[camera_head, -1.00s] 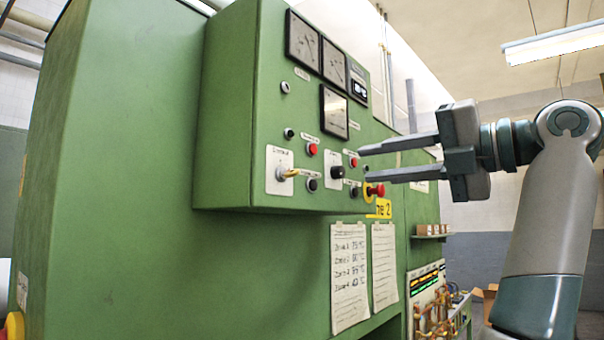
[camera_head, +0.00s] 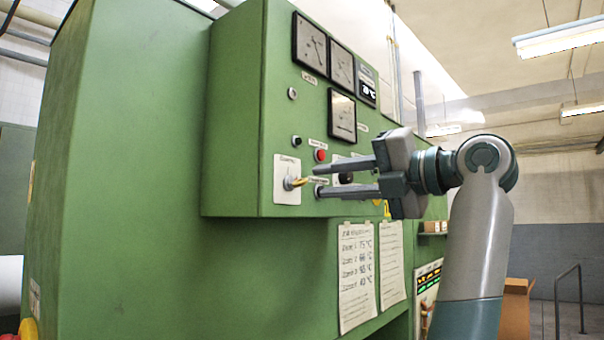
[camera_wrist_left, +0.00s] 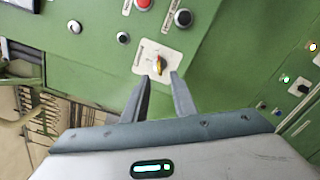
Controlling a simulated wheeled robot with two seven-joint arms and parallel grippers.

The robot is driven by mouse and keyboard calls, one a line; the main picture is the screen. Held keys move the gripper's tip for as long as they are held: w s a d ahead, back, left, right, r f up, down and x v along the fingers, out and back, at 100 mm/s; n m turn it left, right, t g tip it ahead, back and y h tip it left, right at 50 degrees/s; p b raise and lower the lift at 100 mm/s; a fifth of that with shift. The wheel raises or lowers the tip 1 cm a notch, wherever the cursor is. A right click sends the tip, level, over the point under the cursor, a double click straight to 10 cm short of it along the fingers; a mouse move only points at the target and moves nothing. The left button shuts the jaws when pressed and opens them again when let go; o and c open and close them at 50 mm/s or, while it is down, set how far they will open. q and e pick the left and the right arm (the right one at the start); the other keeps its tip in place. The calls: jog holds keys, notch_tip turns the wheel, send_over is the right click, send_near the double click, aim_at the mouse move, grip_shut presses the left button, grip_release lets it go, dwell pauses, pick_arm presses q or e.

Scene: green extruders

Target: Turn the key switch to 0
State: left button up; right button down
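The key switch (camera_head: 296,183) is a brass-yellow key on a white plate at the lower left of the green control box. In the left wrist view the key (camera_wrist_left: 158,64) lies just ahead of and between the fingertips. My left gripper (camera_head: 317,181) is open and empty, with its two fingers one above the other in the head view, pointing left at the key. A small gap seems to separate the fingertips from the key. In the left wrist view both fingers of the gripper (camera_wrist_left: 160,77) show, spread apart. My right gripper is not in view.
A red button (camera_head: 320,155) sits above the key, close to the upper finger. A black knob (camera_head: 346,178) is partly hidden behind the fingers. Gauges (camera_head: 309,46) are higher on the box. Paper sheets (camera_head: 356,275) hang below it. The space below the key is open.

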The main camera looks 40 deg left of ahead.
aim_at(305, 183)
pick_arm(q)
jog(key=a+p, duration=0.1)
jog(key=a, duration=0.1)
jog(key=a+p, duration=0.1)
jog(key=a, duration=0.2)
jog(key=shift+w+a+r, duration=0.15)
jog(key=shift+w+a, duration=0.05)
jog(key=shift+a, duration=0.05)
jog(key=shift+a+p, duration=0.35)
jog(key=shift+a, duration=0.4)
jog(key=shift+d, duration=0.1)
grip_shut()
